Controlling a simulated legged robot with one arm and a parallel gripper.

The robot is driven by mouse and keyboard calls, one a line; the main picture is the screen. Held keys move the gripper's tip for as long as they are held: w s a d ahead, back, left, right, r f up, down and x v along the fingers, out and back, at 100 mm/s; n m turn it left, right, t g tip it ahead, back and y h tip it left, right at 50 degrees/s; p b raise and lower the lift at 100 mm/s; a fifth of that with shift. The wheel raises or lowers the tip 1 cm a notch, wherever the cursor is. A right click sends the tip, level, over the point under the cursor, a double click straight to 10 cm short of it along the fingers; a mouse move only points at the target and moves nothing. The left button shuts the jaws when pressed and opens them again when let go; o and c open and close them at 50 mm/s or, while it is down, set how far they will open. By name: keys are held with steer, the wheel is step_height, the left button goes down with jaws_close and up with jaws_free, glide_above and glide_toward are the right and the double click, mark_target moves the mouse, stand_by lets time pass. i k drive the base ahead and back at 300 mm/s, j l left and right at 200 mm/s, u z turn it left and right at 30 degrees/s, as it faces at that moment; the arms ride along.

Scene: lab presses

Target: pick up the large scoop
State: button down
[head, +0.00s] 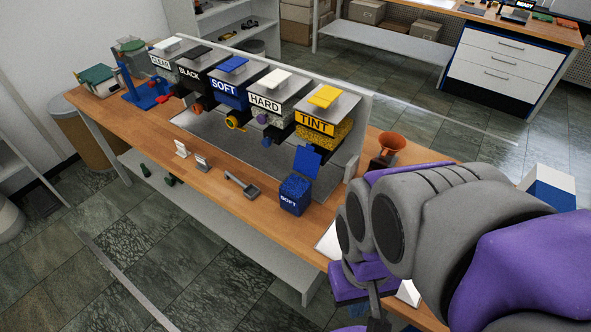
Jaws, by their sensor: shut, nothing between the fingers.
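A grey scoop (243,184) lies on the wooden workbench (135,122), near its front edge and left of the blue SOFT box. It has a short handle and a square-looking bowl. My gripper (374,304) is low at the right, below my purple and grey arm. It is shut and empty, right of the scoop and well apart from it. My arm hides part of the bench's right end.
Dispensers labelled CLEAR, BLACK, SOFT, HARD and TINT (314,122) line the bench's back. A blue SOFT box (294,196) stands right of the scoop.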

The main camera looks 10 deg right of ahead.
mark_target(251, 191)
steer(key=i+j, duration=0.2)
steer(key=j, duration=0.25)
steer(key=i+j, duration=0.2)
steer(key=j, duration=0.25)
steer(key=i+j+u, duration=0.1)
steer(key=j, duration=0.35)
steer(key=i+j, duration=0.55)
steer(key=j, duration=0.3)
steer(key=u, duration=0.05)
